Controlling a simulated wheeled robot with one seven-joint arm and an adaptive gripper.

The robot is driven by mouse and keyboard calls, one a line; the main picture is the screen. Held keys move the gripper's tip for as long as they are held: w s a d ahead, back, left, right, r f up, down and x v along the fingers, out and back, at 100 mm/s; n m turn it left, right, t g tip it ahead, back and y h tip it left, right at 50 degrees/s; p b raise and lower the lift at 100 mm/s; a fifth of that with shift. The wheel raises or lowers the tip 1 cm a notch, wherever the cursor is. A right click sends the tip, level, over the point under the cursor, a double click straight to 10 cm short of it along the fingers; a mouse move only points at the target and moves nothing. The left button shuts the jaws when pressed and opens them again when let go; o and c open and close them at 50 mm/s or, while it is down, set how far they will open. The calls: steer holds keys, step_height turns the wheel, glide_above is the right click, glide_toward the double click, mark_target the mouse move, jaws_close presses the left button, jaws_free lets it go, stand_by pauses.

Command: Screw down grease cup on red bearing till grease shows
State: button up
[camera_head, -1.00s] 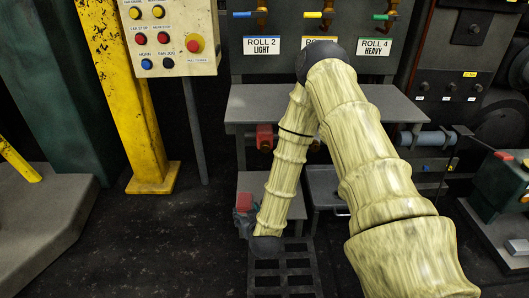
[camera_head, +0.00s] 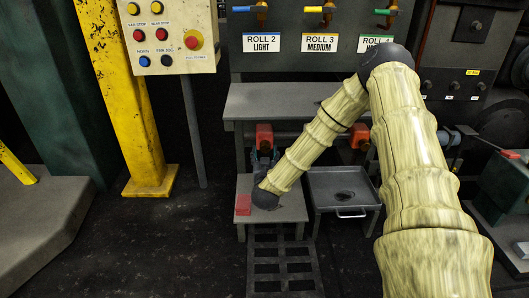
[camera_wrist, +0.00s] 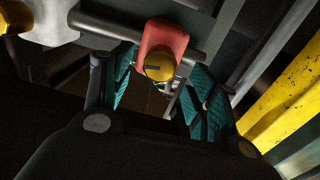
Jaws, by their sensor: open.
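The red bearing (camera_head: 264,132) is under the shelf at centre in the camera_head view. The wrist view shows a red housing (camera_wrist: 168,36) on a horizontal bar, with a round brass-yellow cup (camera_wrist: 160,66) on its near face. The cup has a dark slot or mark. My gripper (camera_wrist: 161,82) is open, with a teal-padded finger on each side of the cup and a gap to each. It appears empty. In the camera_head view my gripper (camera_head: 263,162) is just below the red bearing, partly hidden by my wrist.
A second orange-red housing (camera_head: 360,136) is to the right, partly behind my arm. A grey tray (camera_head: 318,203) stands below it. A small red block (camera_head: 243,205) lies on the low stand (camera_head: 290,208). The grey shelf (camera_head: 285,98) overhangs the bearing.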

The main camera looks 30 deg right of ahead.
mark_target(265, 149)
steer(key=shift+b+x, duration=0.85)
steer(key=shift+x, duration=1.45)
steer(key=c, duration=1)
